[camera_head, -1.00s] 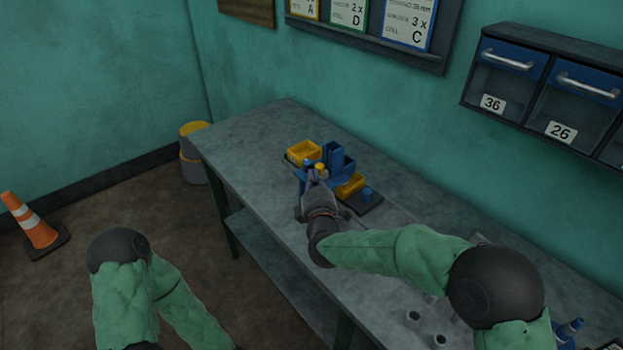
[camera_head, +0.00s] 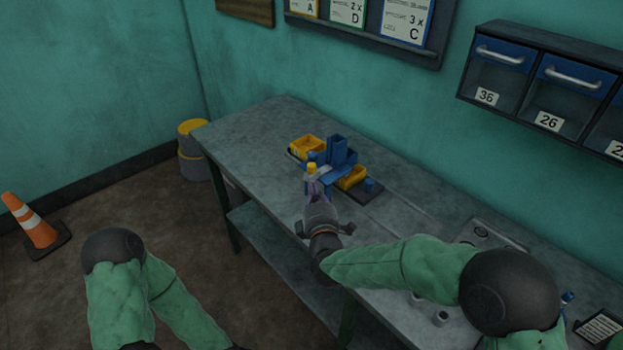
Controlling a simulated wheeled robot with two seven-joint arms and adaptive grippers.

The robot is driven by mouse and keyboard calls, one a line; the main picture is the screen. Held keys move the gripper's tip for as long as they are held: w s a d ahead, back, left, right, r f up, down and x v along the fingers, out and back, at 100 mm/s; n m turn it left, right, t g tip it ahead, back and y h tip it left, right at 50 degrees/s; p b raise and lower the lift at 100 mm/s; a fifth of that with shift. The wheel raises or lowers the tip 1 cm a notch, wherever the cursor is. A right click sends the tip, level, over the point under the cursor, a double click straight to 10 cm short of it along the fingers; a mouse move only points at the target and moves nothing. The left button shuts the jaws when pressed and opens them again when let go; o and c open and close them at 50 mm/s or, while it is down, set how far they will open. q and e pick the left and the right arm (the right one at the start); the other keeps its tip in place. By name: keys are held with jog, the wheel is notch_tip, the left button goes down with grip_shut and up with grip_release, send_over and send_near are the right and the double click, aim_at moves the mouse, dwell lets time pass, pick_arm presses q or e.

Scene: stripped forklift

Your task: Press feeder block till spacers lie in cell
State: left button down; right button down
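A blue feeder assembly (camera_head: 337,152) stands on the workbench, with an upright blue tower and a lower blue part in front. A small yellow piece (camera_head: 311,167) shows at its near left side, with a blue piece just above it. My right gripper (camera_head: 313,186) is at the near side of the assembly, just below the yellow piece; I cannot tell whether it touches it or whether its fingers are open. Yellow bins stand behind left (camera_head: 307,147) and right (camera_head: 351,178) of the assembly. Spacers and the cell cannot be made out. My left gripper is out of view.
The grey workbench (camera_head: 240,130) is clear at its far left end. Small grey cylinders (camera_head: 440,318) and a grey plate (camera_head: 488,236) lie toward the right. Wall drawers (camera_head: 540,85) hang above the right side. A traffic cone (camera_head: 35,222) stands on the floor.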

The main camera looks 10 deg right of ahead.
jog(key=s+p, duration=0.1)
jog(key=s, duration=0.3)
jog(key=shift+s, duration=0.4)
dwell(1.0)
